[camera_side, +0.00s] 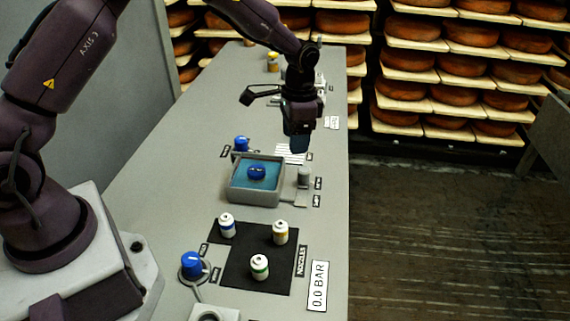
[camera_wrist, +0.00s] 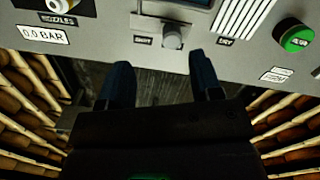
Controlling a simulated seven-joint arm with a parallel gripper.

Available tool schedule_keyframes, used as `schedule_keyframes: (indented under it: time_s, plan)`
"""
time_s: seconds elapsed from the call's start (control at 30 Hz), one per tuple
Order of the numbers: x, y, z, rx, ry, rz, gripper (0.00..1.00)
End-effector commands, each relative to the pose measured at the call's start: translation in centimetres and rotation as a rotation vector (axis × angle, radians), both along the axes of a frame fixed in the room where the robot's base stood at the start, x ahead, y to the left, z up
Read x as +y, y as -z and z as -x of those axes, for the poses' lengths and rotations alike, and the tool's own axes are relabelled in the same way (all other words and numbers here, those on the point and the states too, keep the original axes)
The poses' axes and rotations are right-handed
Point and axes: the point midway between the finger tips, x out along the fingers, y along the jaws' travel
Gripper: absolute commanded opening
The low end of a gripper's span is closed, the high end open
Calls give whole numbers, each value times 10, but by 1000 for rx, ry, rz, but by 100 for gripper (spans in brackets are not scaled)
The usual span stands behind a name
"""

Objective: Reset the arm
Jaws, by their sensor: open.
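My gripper (camera_side: 298,143) hangs over the grey bench (camera_side: 190,130), behind and to the right of a square grey basin with a blue-green inside. In the wrist view its two dark blue fingers (camera_wrist: 163,85) stand apart with nothing between them, past the bench edge in that picture. The gripper is open and empty. My arm is bent, with the gripper pointing down.
The grey basin (camera_side: 254,198) holds a small blue object (camera_side: 257,172). Several white bottles, one green-banded (camera_side: 259,267), stand on a black mat (camera_side: 235,270). Blue knobs (camera_side: 192,265) and a grey knob (camera_wrist: 172,38) sit on the bench. Cheese shelves (camera_side: 462,62) stand at the right.

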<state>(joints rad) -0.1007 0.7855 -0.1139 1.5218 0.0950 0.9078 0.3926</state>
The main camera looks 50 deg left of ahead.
Motion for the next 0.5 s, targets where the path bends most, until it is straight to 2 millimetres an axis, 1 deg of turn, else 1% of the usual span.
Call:
schedule_keyframes:
  time_s: [0.03, 0.17, 0.27, 0.3, 0.37, 0.4, 0.47, 0.5]
  plan:
    - [0, -13, 10, -2, -34, -6, 59]
    - [0, -45, 38, -15, -116, -20, 59]
    - [-1, -74, 62, -40, -180, -27, 59]
    - [-1, -86, 73, -55, -206, -30, 59]
    - [-2, -104, 91, -79, -245, -33, 59]
    - [-2, -116, 104, -99, -270, -33, 59]
    - [-2, -132, 123, -129, -305, -32, 59]
    - [-3, -142, 136, -151, -327, -28, 59]
